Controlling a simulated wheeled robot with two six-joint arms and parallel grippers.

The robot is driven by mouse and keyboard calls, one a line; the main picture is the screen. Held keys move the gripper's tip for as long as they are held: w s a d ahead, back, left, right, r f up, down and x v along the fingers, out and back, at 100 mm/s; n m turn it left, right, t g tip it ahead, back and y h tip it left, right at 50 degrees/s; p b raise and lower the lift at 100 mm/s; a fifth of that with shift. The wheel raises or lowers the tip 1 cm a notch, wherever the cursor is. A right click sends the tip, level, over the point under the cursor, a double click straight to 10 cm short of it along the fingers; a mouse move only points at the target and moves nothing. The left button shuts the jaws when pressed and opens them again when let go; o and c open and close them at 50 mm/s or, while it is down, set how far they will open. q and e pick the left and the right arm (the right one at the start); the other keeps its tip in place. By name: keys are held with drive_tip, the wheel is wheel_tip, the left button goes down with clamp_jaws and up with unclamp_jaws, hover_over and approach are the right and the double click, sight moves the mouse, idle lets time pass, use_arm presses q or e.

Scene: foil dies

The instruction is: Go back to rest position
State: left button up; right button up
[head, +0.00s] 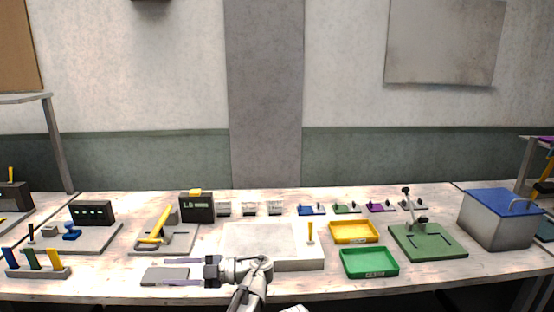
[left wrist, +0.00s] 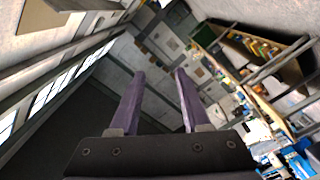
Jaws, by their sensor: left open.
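My left gripper (head: 181,272) is in the lower middle of the head view, its purple-grey fingers pointing left over the front of the bench. It is open, with nothing between its fingers. In the left wrist view the two fingers (left wrist: 158,100) stand apart with only the distant room behind them. A flat grey plate (head: 165,276) lies on the bench by the lower finger. My right gripper does not show in either view.
The bench holds a pale block (head: 258,240), a yellow tray (head: 353,241), a green tray (head: 369,275), a green clamp fixture (head: 428,250) and a blue-lidded box (head: 495,229). A yellow-handled press (head: 155,232) and a display unit (head: 197,209) stand left.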

use_arm(q)
drive_tip(key=s+d+f+m+t+h+p, duration=0.1)
drive_tip(key=s+d+f+m+h+p, duration=0.3)
drive_tip(key=m, duration=0.6)
drive_tip(key=s+d+f+m+h+p, duration=0.1)
drive_tip(key=s+d+f+m+h, duration=0.3)
drive_tip(key=f+m+h, duration=0.4)
drive_tip(key=s+d+f+m+h+p, duration=0.1)
drive_tip(key=s+d+m+h+p, duration=0.2)
drive_tip(key=s+d+m, duration=0.4)
drive_tip(key=d+m+h, duration=0.1)
drive_tip(key=d+m, duration=0.4)
drive_tip(key=m, duration=0.2)
drive_tip(key=shift+f+h, duration=0.3)
drive_tip(key=shift+h, duration=0.1)
drive_tip(key=shift+a, duration=0.15)
